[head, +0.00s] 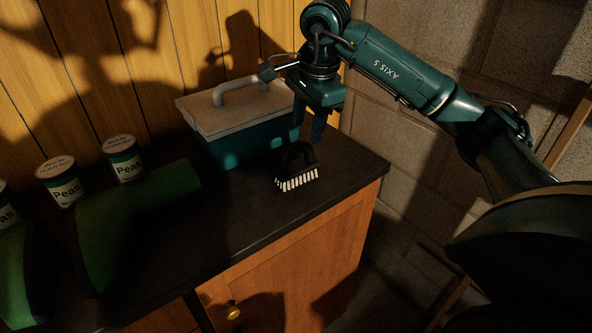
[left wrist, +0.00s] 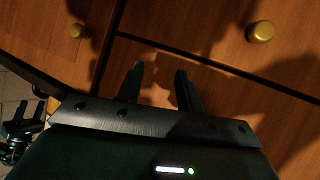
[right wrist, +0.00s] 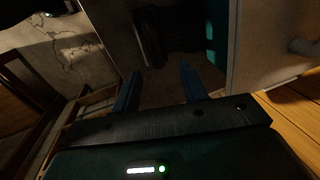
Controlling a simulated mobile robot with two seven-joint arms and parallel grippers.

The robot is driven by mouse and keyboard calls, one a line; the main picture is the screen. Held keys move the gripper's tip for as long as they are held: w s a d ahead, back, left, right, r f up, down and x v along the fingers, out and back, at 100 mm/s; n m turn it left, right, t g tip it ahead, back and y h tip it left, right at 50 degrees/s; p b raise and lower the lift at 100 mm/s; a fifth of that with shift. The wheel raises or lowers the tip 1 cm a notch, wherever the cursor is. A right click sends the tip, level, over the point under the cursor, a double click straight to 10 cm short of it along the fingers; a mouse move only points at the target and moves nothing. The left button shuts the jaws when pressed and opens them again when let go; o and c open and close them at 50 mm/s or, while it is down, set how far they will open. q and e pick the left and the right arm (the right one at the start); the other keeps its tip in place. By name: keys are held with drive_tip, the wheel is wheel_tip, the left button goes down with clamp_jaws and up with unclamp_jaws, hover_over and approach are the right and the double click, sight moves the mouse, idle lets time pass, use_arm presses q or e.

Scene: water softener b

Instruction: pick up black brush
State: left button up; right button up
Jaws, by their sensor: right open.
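The black brush (head: 296,165) lies on the dark countertop near its right end, with its white bristles toward the front. My right gripper (head: 315,130) is above and just behind the brush, pointing down, with its fingers apart. In the right wrist view, a dark shape that looks like the brush handle (right wrist: 150,38) is beyond the open fingertips (right wrist: 158,74), with nothing held between them. My left gripper (left wrist: 158,76) shows only in its wrist view; its fingers are apart and empty in front of wooden cabinet fronts.
A teal cooler with a pale lid (head: 240,107) stands close behind and left of the brush. Several Peas cans (head: 124,159) and green rounded objects (head: 135,215) occupy the left. The countertop (head: 225,220) is clear in front of the cooler. A block wall is at right.

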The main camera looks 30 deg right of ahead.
sight(302, 143)
drive_tip(key=shift+w+a+f, duration=0.1)
drive_tip(key=shift+w+f, duration=0.05)
drive_tip(key=shift+f, duration=0.85)
drive_tip(key=shift+w+a+f, duration=0.15)
drive_tip(key=shift+f, duration=0.8)
drive_tip(key=shift+w+a+f, duration=0.1)
drive_tip(key=shift+w+f, duration=0.05)
drive_tip(key=shift+f, duration=0.85)
drive_tip(key=shift+c, duration=0.4)
clamp_jaws()
